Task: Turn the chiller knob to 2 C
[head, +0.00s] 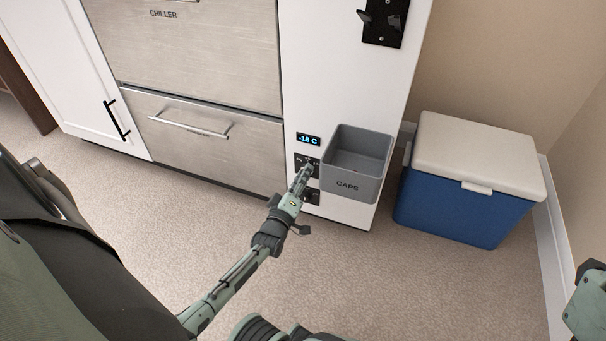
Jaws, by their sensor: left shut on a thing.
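A small display (308,140) on the white cabinet side panel reads -18 C. Just below it is a dark dial plate (299,159) with small pale markings, too small to read. My left gripper (303,174) reaches this plate from below and is shut on the knob there, which its fingers hide. The knob's pointer cannot be made out. The upper steel drawer (190,45) is labelled CHILLER.
A grey open bin (348,184) labelled CAPS sticks out close to the right of my left gripper. A second dark plate (313,197) sits below the dial. A blue cooler (450,208) with a white lid stands right. Carpet in front is clear.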

